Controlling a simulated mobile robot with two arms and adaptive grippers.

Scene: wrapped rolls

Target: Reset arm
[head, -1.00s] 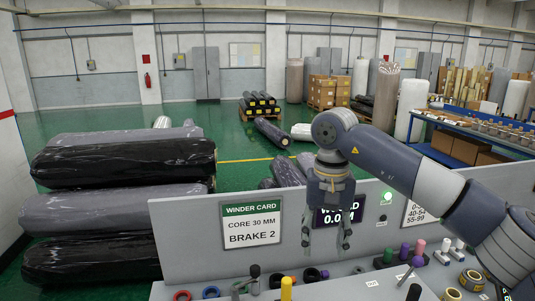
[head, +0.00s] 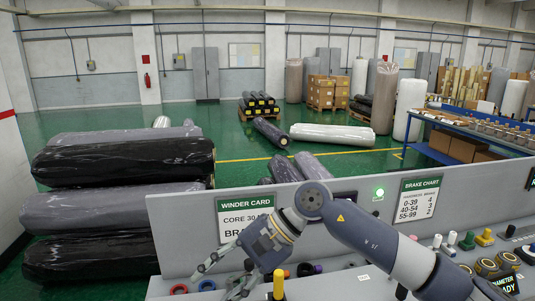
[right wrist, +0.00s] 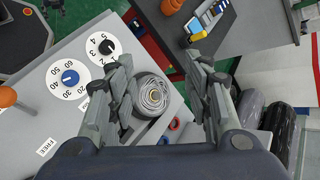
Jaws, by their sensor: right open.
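My right arm comes in from the right in the head view and crosses in front of the grey console panel (head: 350,217). My right gripper (head: 218,281) points down and left over the console, in front of the winder card (head: 232,207) and partly covering it. Its fingers are apart with nothing between them. In the right wrist view the gripper (right wrist: 160,72) is also open, and a small grey wound roll with a brown core (right wrist: 153,97) shows below and between the fingers, apart from them. My left gripper is not in view.
The console carries a black dial (right wrist: 104,45), a blue dial (right wrist: 68,77), coloured rings and upright knobs such as a yellow one (head: 278,284). The brake chart (head: 419,197) is on the panel. Black and grey wrapped rolls (head: 124,160) are stacked at left. Open green floor lies behind.

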